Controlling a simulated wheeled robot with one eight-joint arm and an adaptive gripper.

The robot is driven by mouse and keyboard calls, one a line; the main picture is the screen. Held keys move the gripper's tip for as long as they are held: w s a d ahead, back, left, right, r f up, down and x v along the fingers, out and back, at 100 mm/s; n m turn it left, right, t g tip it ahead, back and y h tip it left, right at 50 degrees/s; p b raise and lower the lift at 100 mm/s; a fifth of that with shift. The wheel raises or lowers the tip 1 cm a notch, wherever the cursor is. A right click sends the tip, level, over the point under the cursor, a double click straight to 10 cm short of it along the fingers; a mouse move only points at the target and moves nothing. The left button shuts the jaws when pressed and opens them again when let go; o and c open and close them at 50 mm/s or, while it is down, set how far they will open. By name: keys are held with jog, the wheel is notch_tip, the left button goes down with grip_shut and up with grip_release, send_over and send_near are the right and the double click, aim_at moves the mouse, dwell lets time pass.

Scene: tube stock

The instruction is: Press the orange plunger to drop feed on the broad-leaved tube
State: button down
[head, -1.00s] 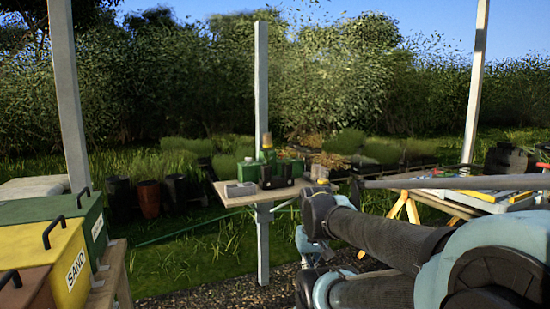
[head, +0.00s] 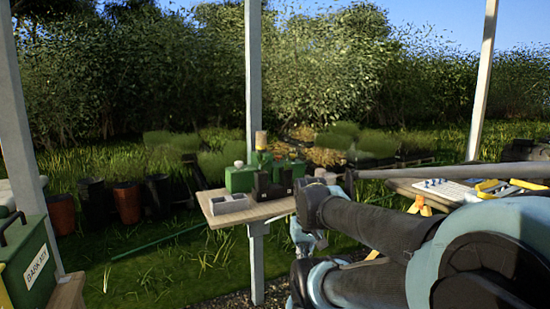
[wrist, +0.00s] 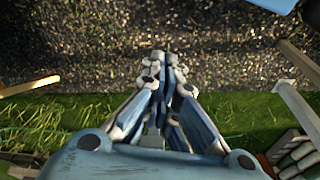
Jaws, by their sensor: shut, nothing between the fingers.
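On a small wooden table (head: 235,216) in the head view stands a group of green and black items. A green box-like item (head: 240,179) is at the back, with a tan-orange cylinder (head: 261,140) rising beside it. I cannot tell whether this cylinder is the orange plunger. Dark holders (head: 272,183) stand in front; no broad-leaved tube can be made out. My gripper (wrist: 165,62) is shut and empty in the wrist view, above gravel and grass. It is apart from the table items.
A white post (head: 254,100) rises at the table. Dark and terracotta pots (head: 127,202) stand on the grass at left, behind a green bin (head: 27,262). Another table (head: 440,192) with a white tray and yellow-handled tools is at right.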

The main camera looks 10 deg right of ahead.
jog(key=shift+w+d, duration=0.15)
jog(key=shift+w, duration=0.2)
jog(key=shift+r, duration=0.1)
notch_tip(320, 180, up, 32)
jog(key=n+t, duration=0.7)
jog(key=n, duration=0.2)
send_over(278, 157)
jog(key=w, duration=0.2)
jog(key=shift+s+a, duration=0.2)
jog(key=shift+a, duration=0.05)
jog(key=shift+f, duration=0.25)
jog(key=shift+f, duration=4.3)
